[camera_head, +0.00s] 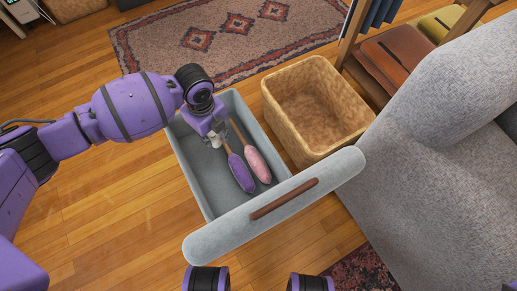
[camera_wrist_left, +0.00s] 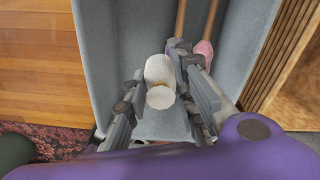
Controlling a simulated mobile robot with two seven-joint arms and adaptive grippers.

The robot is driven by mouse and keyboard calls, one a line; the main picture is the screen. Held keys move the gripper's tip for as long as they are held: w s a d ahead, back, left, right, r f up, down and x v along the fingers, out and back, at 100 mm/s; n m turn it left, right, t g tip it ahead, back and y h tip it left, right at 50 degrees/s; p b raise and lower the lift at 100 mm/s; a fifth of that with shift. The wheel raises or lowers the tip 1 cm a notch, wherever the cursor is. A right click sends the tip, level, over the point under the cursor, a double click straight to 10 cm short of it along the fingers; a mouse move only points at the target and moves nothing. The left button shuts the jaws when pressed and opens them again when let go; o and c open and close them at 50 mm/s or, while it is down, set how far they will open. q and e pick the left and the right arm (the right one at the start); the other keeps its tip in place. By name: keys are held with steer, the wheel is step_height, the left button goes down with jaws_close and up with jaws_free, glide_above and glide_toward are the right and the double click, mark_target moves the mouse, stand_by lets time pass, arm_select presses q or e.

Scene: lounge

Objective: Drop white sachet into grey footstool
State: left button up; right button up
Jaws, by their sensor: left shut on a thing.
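The white sachet (camera_head: 216,143) is a small pale thing at the tip of my left gripper (camera_head: 213,134). In the left wrist view the sachet (camera_wrist_left: 160,71) sits between the two fingers, which are shut on it. The grey footstool (camera_head: 192,168) is an open, deep box with its padded lid tilted up on the near side. My left gripper points down over its inside, and the wrist view shows the footstool's grey walls (camera_wrist_left: 102,40) around the fingers. I cannot tell the exact height of the sachet above the floor of the box. My right gripper is not in view.
A purple duster (camera_head: 240,172) and a pink duster (camera_head: 257,164) lie inside the footstool. A woven basket (camera_head: 345,139) stands close on its right, with a grey sofa (camera_head: 440,190) beyond. A patterned rug (camera_head: 150,45) lies behind. Wooden floor (camera_head: 110,200) is clear to the left.

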arm_select(q)
steer(key=shift+f, duration=0.35)
steer(key=shift+r, duration=0.1)
steer(key=o, duration=1.1)
steer(key=shift+r, duration=0.1)
step_height(320, 180, up, 12)
steer(key=shift+f, duration=0.1)
